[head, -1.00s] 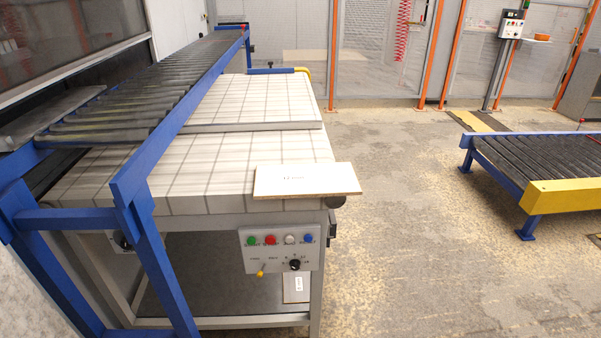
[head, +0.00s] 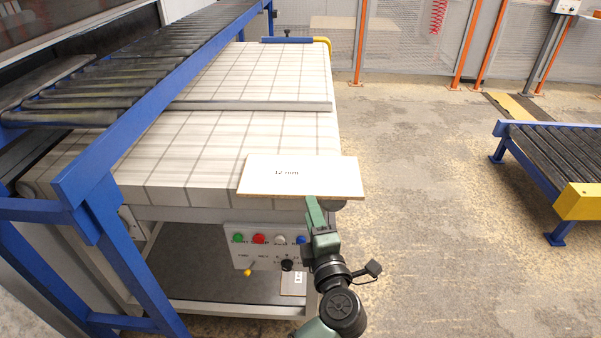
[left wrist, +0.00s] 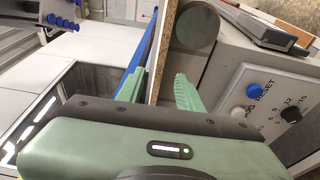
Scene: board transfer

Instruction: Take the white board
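The white board (head: 300,175), printed with "12 mm", lies flat at the front right corner of the table in the head view, its brown front edge sticking out past the table. My left gripper (head: 314,203) is at that front edge. In the left wrist view the board shows edge-on (left wrist: 163,70) between the two green fingers of my left gripper (left wrist: 162,80). The fingers are apart, one on each side of the board, with a visible gap on the right side. The far part of the board is cut off there. My right gripper is not in view.
The tiled-looking table (head: 200,150) has a control panel (head: 265,245) below its front edge, close to my left arm. A blue-framed roller conveyor (head: 150,75) runs along the left. Another roller conveyor (head: 560,160) with a yellow end stands at right. The floor between is clear.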

